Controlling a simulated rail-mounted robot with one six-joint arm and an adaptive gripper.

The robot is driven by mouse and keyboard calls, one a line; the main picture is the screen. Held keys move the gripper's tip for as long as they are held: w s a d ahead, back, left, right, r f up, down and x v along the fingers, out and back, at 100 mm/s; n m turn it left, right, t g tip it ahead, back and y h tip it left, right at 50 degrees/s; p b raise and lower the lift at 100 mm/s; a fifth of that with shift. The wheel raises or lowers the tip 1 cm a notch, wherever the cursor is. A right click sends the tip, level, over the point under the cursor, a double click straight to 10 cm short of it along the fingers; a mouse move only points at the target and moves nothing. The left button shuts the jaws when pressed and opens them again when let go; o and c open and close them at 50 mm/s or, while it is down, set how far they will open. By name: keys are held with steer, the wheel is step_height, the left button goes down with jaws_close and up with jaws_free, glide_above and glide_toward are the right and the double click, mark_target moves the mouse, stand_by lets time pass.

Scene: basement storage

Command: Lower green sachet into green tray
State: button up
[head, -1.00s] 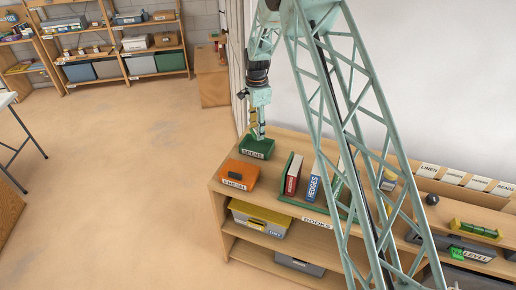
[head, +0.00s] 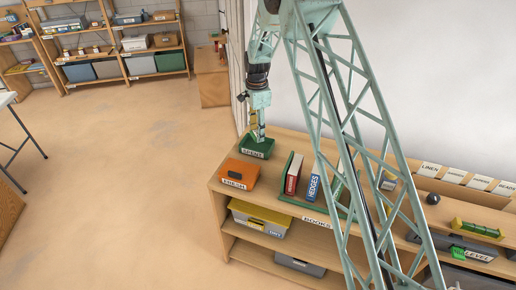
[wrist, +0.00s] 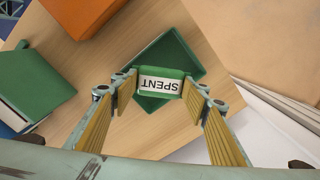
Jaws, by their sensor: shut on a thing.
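The green sachet (wrist: 160,85) has a white label reading "SPENT", upside down in the wrist view. It sits between the fingertips of my gripper (wrist: 159,91), which is shut on it. The dark green tray (wrist: 187,52) is behind and below the sachet, turned at an angle to it. In the head view the green tray (head: 262,149) stands at the far left end of the wooden shelf top, with a "SPENT" label on its front. My gripper (head: 257,134) points down over it. The sachet is too small there to make out, and I cannot tell whether it touches the tray floor.
An orange box (head: 240,172) stands close in front of the tray. A green book rack (head: 294,166) with several books is to its right. The wooden shelf top (head: 272,180) has bare room between them. A white wall (head: 400,80) rises behind.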

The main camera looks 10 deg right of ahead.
mark_target(257, 147)
steer(key=shift+f, duration=0.7)
steer(key=shift+f+b, duration=1.35)
steer(key=shift+f, duration=1.2)
stand_by(3.8)
steer(key=o, duration=0.9)
steer(key=shift+r, duration=0.15)
